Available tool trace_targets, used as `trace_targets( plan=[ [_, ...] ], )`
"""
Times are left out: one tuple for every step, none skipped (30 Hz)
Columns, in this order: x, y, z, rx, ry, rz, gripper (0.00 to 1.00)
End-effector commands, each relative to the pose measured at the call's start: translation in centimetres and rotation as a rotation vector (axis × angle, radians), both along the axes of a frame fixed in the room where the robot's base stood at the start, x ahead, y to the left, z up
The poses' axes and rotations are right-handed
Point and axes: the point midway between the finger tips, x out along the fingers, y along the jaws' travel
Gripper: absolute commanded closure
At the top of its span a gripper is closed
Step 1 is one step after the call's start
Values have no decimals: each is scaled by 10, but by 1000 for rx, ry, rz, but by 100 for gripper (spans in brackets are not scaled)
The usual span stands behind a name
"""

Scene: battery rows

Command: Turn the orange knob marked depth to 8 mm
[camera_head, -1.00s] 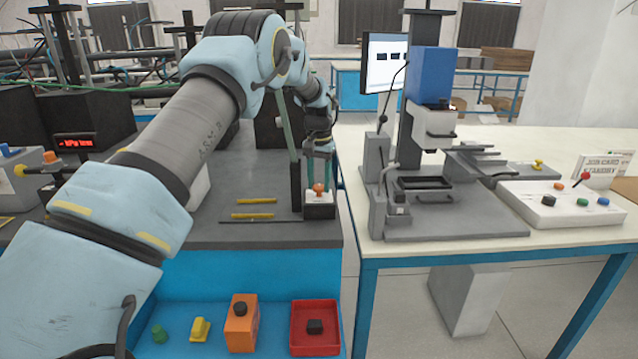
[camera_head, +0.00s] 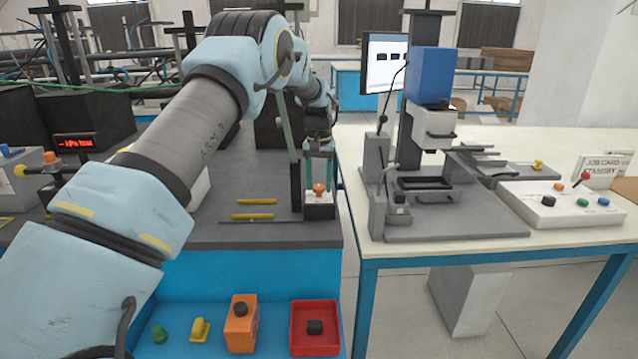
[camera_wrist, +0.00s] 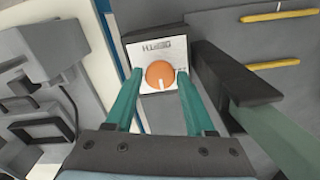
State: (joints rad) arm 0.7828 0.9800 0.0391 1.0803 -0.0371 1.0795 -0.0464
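The orange knob (camera_head: 319,189) sits on a small block with a white top plate (camera_head: 312,198) at the right end of the dark bench. In the wrist view the knob (camera_wrist: 160,75) is round with a white pointer mark, and the plate's lettering (camera_wrist: 158,46) shows upside down and reads DEPTH. The scale figures are too small to read. My gripper (camera_head: 320,168) is above the knob. In the wrist view its two teal fingers (camera_wrist: 155,100) stand apart on either side of the knob, with gaps between; it is open and empty.
A dark upright post (camera_head: 296,187) stands close left of the knob block; it also shows in the wrist view (camera_wrist: 235,75). Two yellow rods (camera_head: 254,201) lie left of it. A press station (camera_head: 420,190) stands on the cream table to the right.

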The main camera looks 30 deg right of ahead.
Motion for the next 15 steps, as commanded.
trace_targets(
  plan=[
    [0, 0, 0, 0, 0, 0, 39],
    [0, 0, 0, 1, 1, 0, 35],
    [0, 0, 0, 1, 1, 0, 31],
    [0, 0, 0, 1, 1, 0, 27],
    [0, 0, 0, 1, 1, 0, 24],
    [0, 0, 0, 1, 2, 0, 23],
    [0, 0, -1, 1, 2, 0, 23],
    [0, 0, -1, 1, 2, 0, 23],
    [0, 0, -1, 1, 2, 0, 23],
    [0, 0, -1, 1, 2, 0, 23],
    [0, 0, -1, 1, 2, 0, 23],
    [0, 0, 0, 1, 2, 0, 23],
    [0, 0, 0, 1, 2, 0, 23],
    [0, 0, 1, 1, 1, 0, 23],
    [0, 0, 4, 0, 0, 0, 23]
  ],
)
